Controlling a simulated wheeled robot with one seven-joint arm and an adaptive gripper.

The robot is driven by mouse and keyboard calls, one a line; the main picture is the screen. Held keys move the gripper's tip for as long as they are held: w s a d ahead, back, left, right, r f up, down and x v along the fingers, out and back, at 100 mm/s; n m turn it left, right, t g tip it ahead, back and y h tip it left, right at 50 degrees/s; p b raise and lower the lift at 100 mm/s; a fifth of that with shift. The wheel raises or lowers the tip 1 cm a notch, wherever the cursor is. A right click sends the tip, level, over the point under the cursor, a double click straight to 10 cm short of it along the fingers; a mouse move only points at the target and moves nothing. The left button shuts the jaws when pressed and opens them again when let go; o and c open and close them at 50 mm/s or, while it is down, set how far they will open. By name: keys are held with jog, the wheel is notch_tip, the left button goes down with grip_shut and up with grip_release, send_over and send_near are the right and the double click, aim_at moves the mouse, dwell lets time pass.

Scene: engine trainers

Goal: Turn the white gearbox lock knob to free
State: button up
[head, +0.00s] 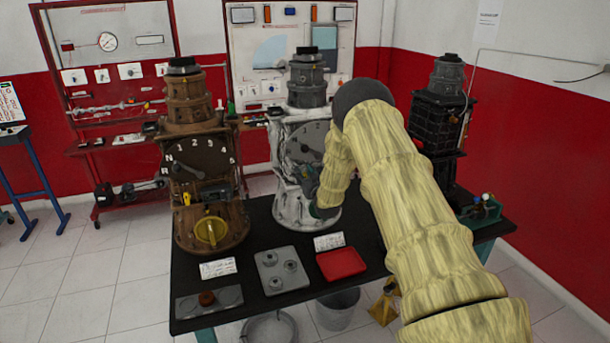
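The white gearbox (283,150) stands upright on the dark table, with a grey round dial (306,141) on its front and a dark grey stepped top. My pale yellow arm reaches in from the lower right and bends down in front of its right side. The lock knob of the white gearbox cannot be made out; my gripper and wrist cover that area.
A brown gearbox (190,110) with a numbered dial and a yellow round part (210,232) stands to the left. A black unit (441,125) stands to the right. A grey plate (266,283), a red tray (341,263) and small cards lie on the table's (185,272) front.

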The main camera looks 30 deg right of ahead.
grip_shut()
jog(key=shift+f+b, duration=0.15)
jog(key=shift+b, duration=0.2)
jog(key=shift+n+b, duration=0.3)
jog(key=shift+n, duration=0.1)
jog(key=n+b, duration=0.3)
jog(key=b, duration=0.1)
jog(key=shift+w+a+f, duration=0.1)
jog(key=shift+a+f, duration=0.15)
jog(key=shift+a, duration=0.1)
jog(key=n+b, duration=0.4)
jog(key=b, duration=0.1)
jog(key=f+n+b, duration=0.1)
jog(key=n+b, duration=0.4)
jog(key=b, duration=0.1)
jog(key=a+n+b, duration=0.1)
jog(key=n+b, duration=0.4)
jog(key=shift+w+f, duration=0.1)
jog(key=shift+f, duration=0.15)
jog(key=shift+b, duration=0.45)
